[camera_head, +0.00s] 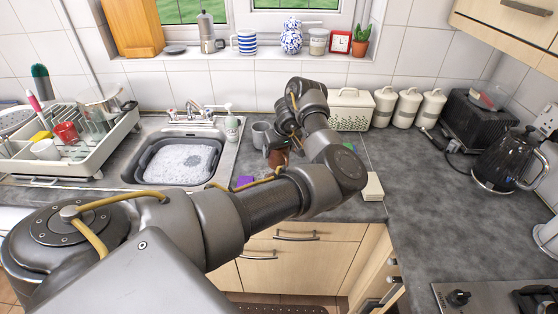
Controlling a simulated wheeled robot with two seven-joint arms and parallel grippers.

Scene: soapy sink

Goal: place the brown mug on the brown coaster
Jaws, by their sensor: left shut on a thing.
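My left arm reaches in from the lower left and bends back over the counter right of the sink. My left gripper (276,147) points down there and is shut on the brown mug (279,158). Only a small reddish-brown part of the mug shows; the arm and gripper cover the rest. I cannot tell whether the mug touches the counter. I cannot make out the brown coaster; the arm hides part of the counter. My right gripper is not in view.
A grey mug (260,134) stands just left of the gripper. A purple item (245,182) lies near the counter's front, and a cream block (372,187) lies right of my arm. The soapy sink (180,163) is left. White canisters (408,107) stand behind. The right counter has free room.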

